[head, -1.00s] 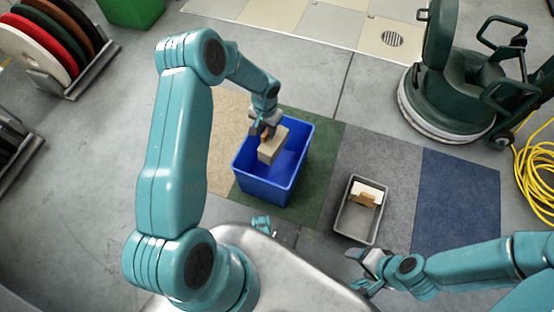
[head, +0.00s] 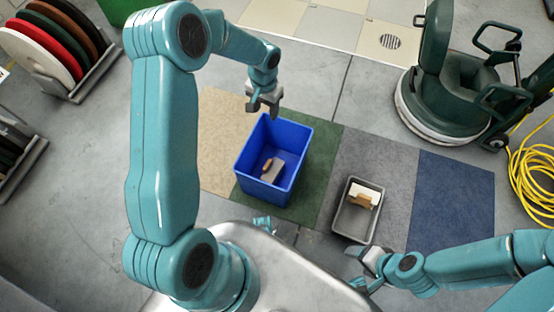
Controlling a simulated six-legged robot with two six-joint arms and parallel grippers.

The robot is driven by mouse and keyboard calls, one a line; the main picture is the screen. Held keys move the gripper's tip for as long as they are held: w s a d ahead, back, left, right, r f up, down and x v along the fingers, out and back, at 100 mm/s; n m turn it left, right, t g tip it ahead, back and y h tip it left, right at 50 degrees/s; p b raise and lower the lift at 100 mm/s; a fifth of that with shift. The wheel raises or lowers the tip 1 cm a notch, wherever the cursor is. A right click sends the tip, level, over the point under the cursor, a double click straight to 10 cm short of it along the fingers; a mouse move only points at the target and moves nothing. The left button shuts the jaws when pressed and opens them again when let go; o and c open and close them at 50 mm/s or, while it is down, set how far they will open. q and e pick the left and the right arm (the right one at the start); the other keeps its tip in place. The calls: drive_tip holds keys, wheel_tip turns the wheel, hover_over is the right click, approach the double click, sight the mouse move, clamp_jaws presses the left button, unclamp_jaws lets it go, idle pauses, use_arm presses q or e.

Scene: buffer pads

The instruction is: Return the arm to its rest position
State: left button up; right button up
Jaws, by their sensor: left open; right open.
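My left gripper (head: 263,104) is open and empty. It hangs above the far left rim of the blue bin (head: 249,157), near the edge of the tan mat. Inside the bin, a grey block with a brown part (head: 272,167) lies on the floor, apart from the gripper. My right gripper (head: 360,268) is open and empty at the lower right, in front of the grey tray (head: 341,226). The tray holds a white and brown block (head: 362,197).
The bin stands on a green mat (head: 321,153). Tan (head: 217,125), grey (head: 388,150) and blue (head: 455,195) mats lie beside it. A floor machine (head: 440,105) and yellow cable (head: 535,175) are at right. A rack of discs (head: 65,60) stands far left. Bare floor lies at left.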

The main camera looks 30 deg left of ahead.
use_arm(q)
wheel_tip(320, 180, up, 2)
drive_tip(key=shift+r, duration=0.25)
drive_tip(key=s+d+f+h, duration=0.2)
drive_tip(key=s+d+f, duration=0.2)
drive_tip(key=d, duration=0.3)
drive_tip(key=s+d+f+h, duration=0.1)
drive_tip(key=s+d+f, duration=0.3)
drive_tip(key=d+f, duration=0.15)
drive_tip(key=s+d+f+n+h, duration=0.1)
drive_tip(key=s+d+f, duration=0.2)
drive_tip(key=s+d, duration=0.8)
wheel_tip(320, 180, up, 22)
drive_tip(key=s+a+p, duration=0.1)
drive_tip(key=a+p, duration=0.1)
drive_tip(key=p, duration=2)
drive_tip(key=shift+s+a+r, duration=0.25)
drive_tip(key=shift+s+a, duration=0.05)
drive_tip(key=shift+s, duration=0.1)
